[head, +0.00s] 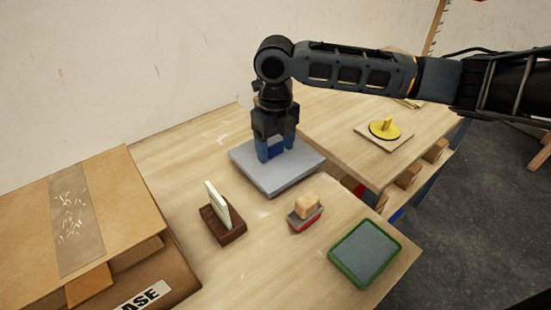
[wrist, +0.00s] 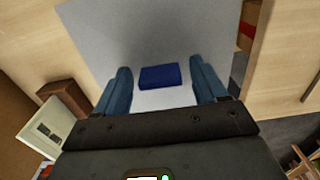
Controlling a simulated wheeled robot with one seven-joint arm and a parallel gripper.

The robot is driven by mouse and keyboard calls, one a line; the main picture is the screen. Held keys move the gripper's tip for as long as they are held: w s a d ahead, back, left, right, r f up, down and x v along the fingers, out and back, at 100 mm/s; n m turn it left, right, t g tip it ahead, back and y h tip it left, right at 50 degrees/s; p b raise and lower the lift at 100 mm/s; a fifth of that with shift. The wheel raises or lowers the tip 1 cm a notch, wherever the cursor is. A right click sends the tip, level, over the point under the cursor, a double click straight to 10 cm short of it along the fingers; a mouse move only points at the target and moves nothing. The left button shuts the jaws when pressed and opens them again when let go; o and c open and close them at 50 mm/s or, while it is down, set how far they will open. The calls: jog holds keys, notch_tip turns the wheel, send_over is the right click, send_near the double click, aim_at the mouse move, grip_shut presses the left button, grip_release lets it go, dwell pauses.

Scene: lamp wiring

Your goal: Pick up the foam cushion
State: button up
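A small dark blue block (wrist: 159,76), which looks like the foam cushion, lies on a flat grey slab (head: 302,175) on the wooden table. My gripper (head: 276,150) points down over the slab, with its two blue fingers on either side of the block. The wrist view shows a gap between the block and each finger, so the gripper is open and not holding it. In the head view the block is partly hidden by the fingers. I cannot tell exactly how far the fingertips are above the slab.
A dark wooden holder with a pale upright card (head: 222,215) stands at front left of the slab. A small red-and-grey item with a wooden block (head: 306,208) and a green-rimmed tray (head: 338,262) lie in front. A large cardboard box (head: 110,215) fills the left.

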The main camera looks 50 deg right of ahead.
aim_at(279, 156)
jog(key=c, duration=1)
jog(key=shift+r, duration=0.1)
jog(key=shift+r, duration=0.45)
jog(key=r, duration=0.1)
jog(key=s+r+b, duration=0.1)
jog(key=r, duration=0.1)
jog(key=shift+r, duration=0.25)
jog(key=s+r, duration=0.2)
jog(key=s, duration=0.1)
jog(key=s+r+b, duration=0.1)
jog(key=s+r, duration=0.1)
jog(key=s, duration=0.2)
jog(key=s+r, duration=0.2)
jog(key=s, duration=0.1)
jog(key=shift+s+a+r, duration=0.15)
jog(key=shift+s+r, duration=0.1)
jog(key=shift+s, duration=0.1)
